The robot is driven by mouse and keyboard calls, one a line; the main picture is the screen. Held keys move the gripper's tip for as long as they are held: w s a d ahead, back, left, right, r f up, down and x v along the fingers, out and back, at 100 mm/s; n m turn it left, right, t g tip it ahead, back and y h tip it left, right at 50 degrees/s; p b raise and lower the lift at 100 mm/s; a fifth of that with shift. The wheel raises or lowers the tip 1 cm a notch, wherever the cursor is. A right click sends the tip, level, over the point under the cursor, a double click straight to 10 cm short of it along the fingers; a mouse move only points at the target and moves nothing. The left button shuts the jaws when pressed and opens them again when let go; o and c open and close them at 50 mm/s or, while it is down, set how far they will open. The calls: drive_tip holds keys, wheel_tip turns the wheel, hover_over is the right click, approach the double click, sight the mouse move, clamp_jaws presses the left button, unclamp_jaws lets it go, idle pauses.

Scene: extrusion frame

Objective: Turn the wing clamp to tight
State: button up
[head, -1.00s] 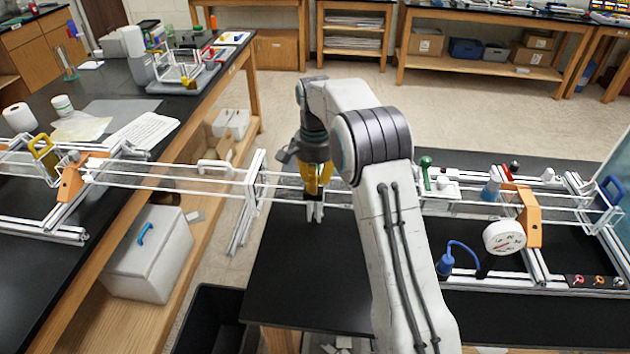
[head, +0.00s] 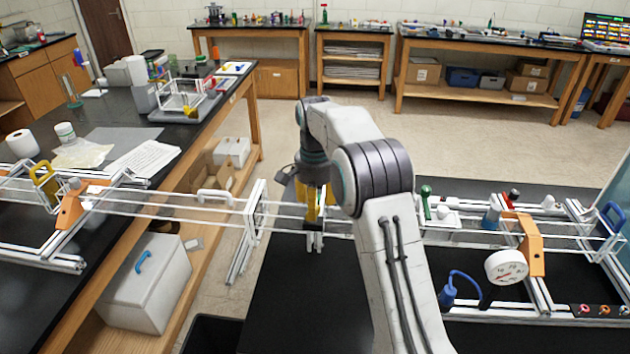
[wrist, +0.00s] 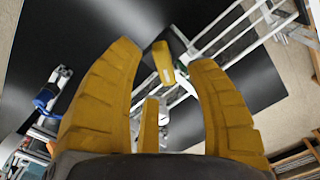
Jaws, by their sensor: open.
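My gripper (wrist: 165,53) is open in the wrist view, its two large yellow fingers apart at left and right. Between them is a rounded yellow piece (wrist: 163,62), which looks like a wing of the clamp. A second narrow yellow piece (wrist: 149,125) shows lower down, beside a pale metal part; I cannot tell for certain that the two are joined. Neither piece visibly touches a finger. In the head view my gripper (head: 313,218) points down at the extrusion frame's rails (head: 190,205), left of my upper arm. My gripper and arm hide the clamp there.
A round gauge (head: 507,266) and an orange bracket (head: 528,243) stand on the frame at right, with a blue hose part (head: 455,280) beside them. A gap of floor lies between the black benches. The black bench top (head: 300,300) below my gripper is clear.

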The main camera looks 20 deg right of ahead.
wheel_tip(320, 180, up, 9)
drive_tip(key=shift+r, duration=0.2)
idle(0.3)
drive_tip(key=shift+s+r, duration=0.1)
idle(0.3)
